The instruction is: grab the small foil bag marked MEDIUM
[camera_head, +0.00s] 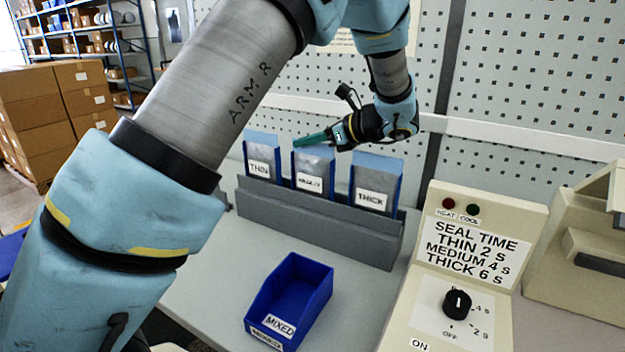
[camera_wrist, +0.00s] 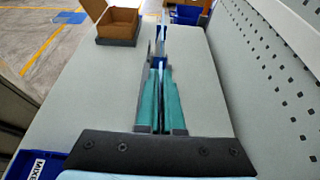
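Three foil bags with blue edges stand upright in a grey rack (camera_head: 318,225) in the head view. The bag marked MEDIUM (camera_head: 312,165) is the middle one, its small label partly hard to read. The THIN bag (camera_head: 263,150) is left of it and the THICK bag (camera_head: 376,178) right. My gripper (camera_head: 314,138) lies across the top edge of the MEDIUM bag, reaching in from the right. In the wrist view its teal fingers (camera_wrist: 161,100) are close together, with a thin blue strip of bag between them. The bag still sits in the rack.
An empty blue bin marked MIXED (camera_head: 290,295) stands on the table in front of the rack. A sealer box (camera_head: 470,270) with a dial is at right. A pegboard wall (camera_head: 540,75) rises close behind. An open cardboard box (camera_wrist: 120,22) shows in the wrist view.

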